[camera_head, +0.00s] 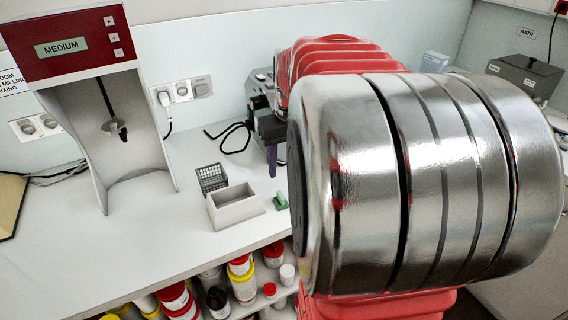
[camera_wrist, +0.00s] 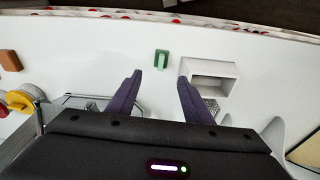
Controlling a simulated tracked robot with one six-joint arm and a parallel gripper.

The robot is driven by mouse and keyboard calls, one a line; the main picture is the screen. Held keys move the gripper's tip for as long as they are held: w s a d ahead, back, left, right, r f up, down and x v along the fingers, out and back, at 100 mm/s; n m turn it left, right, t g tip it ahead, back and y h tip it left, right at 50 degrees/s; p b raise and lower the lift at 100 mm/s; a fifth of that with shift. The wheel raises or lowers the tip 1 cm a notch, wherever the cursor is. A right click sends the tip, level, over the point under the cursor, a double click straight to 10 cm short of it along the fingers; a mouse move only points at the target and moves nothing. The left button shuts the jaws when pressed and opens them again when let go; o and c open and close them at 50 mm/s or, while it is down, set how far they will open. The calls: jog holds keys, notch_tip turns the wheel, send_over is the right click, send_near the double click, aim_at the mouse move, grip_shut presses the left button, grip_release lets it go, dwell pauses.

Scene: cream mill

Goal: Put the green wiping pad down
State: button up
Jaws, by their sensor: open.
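The green wiping pad (camera_head: 281,201) lies on the white bench top, just right of an open grey box, near the bench's front edge. In the wrist view the pad (camera_wrist: 161,59) shows ahead of the fingertips, lined up with the gap between them and apart from both. My gripper (camera_wrist: 160,77) is open, with its two purple fingers spread and nothing between them. In the head view one purple finger of my gripper (camera_head: 272,161) shows behind the pad; my arm hides the rest.
The grey box (camera_head: 236,209) and a dark wire basket (camera_head: 211,178) stand beside the pad. A red mixer marked MEDIUM (camera_head: 72,45) stands at the left. An orange-brown block (camera_wrist: 10,60) and a yellow round thing (camera_wrist: 18,99) lie left in the wrist view.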

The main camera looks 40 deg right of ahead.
jog(key=shift+a, duration=0.1)
jog(key=s+a+n+t, duration=0.2)
jog(key=s+a, duration=0.2)
jog(key=a, duration=0.9)
jog(key=s+a+n+t, duration=0.2)
jog(key=s+a, duration=0.2)
jog(key=a, duration=1)
jog(key=shift+r+y, duration=0.3)
jog(key=shift+r, duration=0.15)
